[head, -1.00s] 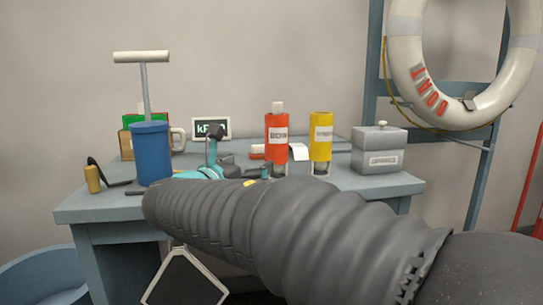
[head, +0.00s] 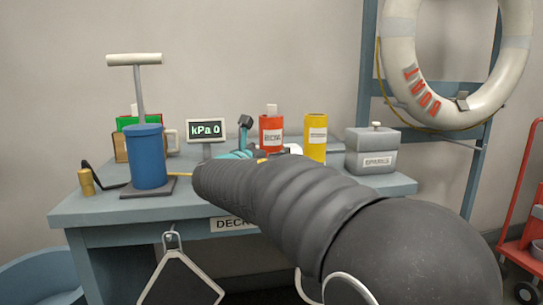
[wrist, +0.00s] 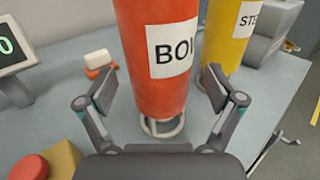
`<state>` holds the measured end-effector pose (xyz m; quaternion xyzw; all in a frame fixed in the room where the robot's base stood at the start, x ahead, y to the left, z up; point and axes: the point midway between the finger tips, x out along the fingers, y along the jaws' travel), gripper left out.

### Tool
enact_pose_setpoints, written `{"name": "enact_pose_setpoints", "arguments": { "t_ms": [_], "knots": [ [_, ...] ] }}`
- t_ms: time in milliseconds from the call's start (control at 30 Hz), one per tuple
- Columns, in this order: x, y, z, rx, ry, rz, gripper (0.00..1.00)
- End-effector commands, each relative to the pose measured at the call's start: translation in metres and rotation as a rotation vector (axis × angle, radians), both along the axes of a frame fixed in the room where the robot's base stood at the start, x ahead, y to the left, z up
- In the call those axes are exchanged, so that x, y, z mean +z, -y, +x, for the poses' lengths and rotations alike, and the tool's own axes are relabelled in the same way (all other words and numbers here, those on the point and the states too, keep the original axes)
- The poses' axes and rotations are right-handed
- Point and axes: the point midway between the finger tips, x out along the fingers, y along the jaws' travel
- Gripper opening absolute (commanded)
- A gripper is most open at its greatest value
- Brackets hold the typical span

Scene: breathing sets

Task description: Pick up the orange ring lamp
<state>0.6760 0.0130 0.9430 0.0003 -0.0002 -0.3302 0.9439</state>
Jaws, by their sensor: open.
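The orange lamp (head: 271,133) is an upright cylinder with a white label and a pale top. It stands toward the back of the grey-blue desk (head: 90,206). In the wrist view the lamp (wrist: 155,60) rises between my gripper's two fingers, with a pale ring at its foot. My gripper (wrist: 160,90) is open, one finger on each side of the lamp, with gaps visible on both sides. In the head view my arm hides most of the gripper and the lamp's lower part.
A yellow cylinder (head: 315,138) stands close on the lamp's right, then a grey box (head: 372,150). A kPa display (head: 207,130) and a blue pump (head: 146,158) stand left. The wrist view shows a red button on a yellow box (wrist: 62,160) near the left finger.

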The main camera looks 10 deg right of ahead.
Motion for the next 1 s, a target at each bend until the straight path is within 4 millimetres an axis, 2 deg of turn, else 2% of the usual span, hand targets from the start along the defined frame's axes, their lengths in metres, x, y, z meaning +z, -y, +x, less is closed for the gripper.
{"name": "enact_pose_setpoints", "arguments": {
  "t_ms": [133, 333, 367, 600, 667, 867, 1000],
  "knots": [
    [-0.0003, 0.0103, 0.0129, -0.001, -0.001, -0.001, 0.92],
    [-0.0004, 0.0105, 0.0139, 0.001, -0.001, -0.001, 0.92],
    [-0.0004, 0.0105, 0.0137, 0.001, -0.001, -0.001, 0.9],
    [-0.0006, 0.0105, 0.0136, 0.0, -0.001, -0.001, 0.3],
    [-0.0005, 0.0105, 0.0136, 0.0, -0.001, -0.001, 0.15],
    [0.0006, 0.0104, 0.0134, 0.0, 0.001, -0.001, 0.15],
    [0.0088, 0.0105, 0.0134, 0.0, 0.003, 0.0, 0.15]
  ]
}}
